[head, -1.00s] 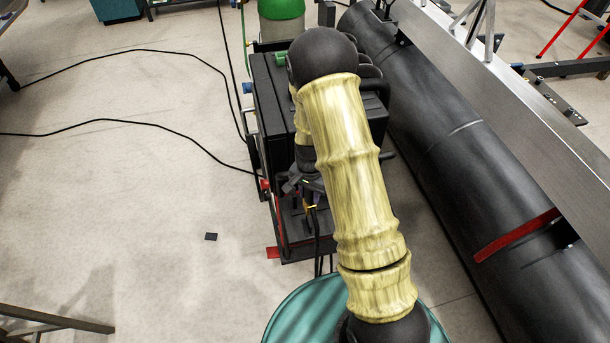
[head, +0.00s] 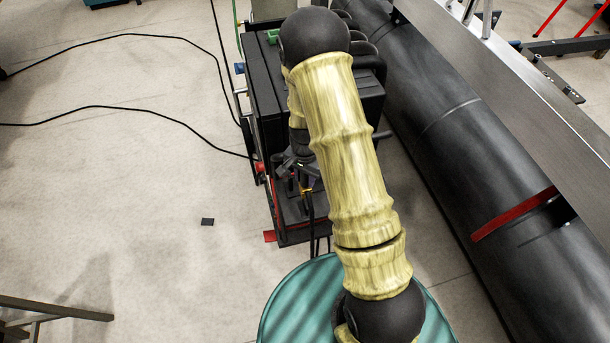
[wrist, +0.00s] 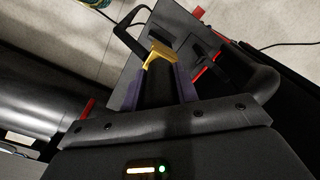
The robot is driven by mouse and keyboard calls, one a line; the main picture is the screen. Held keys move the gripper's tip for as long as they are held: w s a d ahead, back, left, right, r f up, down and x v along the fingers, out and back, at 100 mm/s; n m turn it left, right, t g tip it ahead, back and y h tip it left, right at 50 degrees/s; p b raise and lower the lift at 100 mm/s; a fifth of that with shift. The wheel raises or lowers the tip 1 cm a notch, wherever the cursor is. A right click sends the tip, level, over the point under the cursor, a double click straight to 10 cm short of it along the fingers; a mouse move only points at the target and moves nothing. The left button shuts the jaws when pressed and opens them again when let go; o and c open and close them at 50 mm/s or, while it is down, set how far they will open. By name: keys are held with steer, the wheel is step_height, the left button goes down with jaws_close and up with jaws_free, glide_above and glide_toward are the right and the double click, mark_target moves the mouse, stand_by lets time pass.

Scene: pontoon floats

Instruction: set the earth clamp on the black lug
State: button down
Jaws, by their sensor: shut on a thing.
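My gripper (wrist: 158,80), with purple finger edges, is shut on a brass-yellow piece that I take to be the earth clamp (wrist: 158,53) in the wrist view. The clamp sticks out past the fingertips, over the dark base of a machine. In the head view my gripper (head: 296,167) is small and partly behind my arm, with a bit of yellow (head: 306,191) below it. I cannot make out the black lug for certain among the dark parts. I cannot tell whether the clamp touches anything.
A black machine (head: 263,95) with a red corner tab (head: 269,236) stands around my gripper. A large black float tube (head: 455,140) lies to the right. Black cables (head: 120,108) cross the pale floor. A teal round surface (head: 290,310) is at the front. The floor on the left is mostly clear.

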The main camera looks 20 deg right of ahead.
mark_target(305, 188)
steer(key=shift+w+f+b, duration=0.1)
steer(key=shift+f+b, duration=1.75)
steer(key=shift+f, duration=1)
steer(key=shift+f, duration=0.1)
steer(key=shift+w+f+b, duration=0.1)
steer(key=shift+f+b, duration=0.2)
steer(key=shift+d+f, duration=0.15)
steer(key=shift+f, duration=0.05)
steer(key=shift+s+a+f+b, duration=0.2)
steer(key=shift+a+f+b, duration=0.05)
steer(key=shift+f+b, duration=0.2)
steer(key=shift+w+d+f+b, duration=0.1)
steer(key=shift+d+f+b, duration=0.05)
steer(key=shift+f+b, duration=0.45)
steer(key=c, duration=1)
jaws_free()
steer(key=shift+f, duration=0.1)
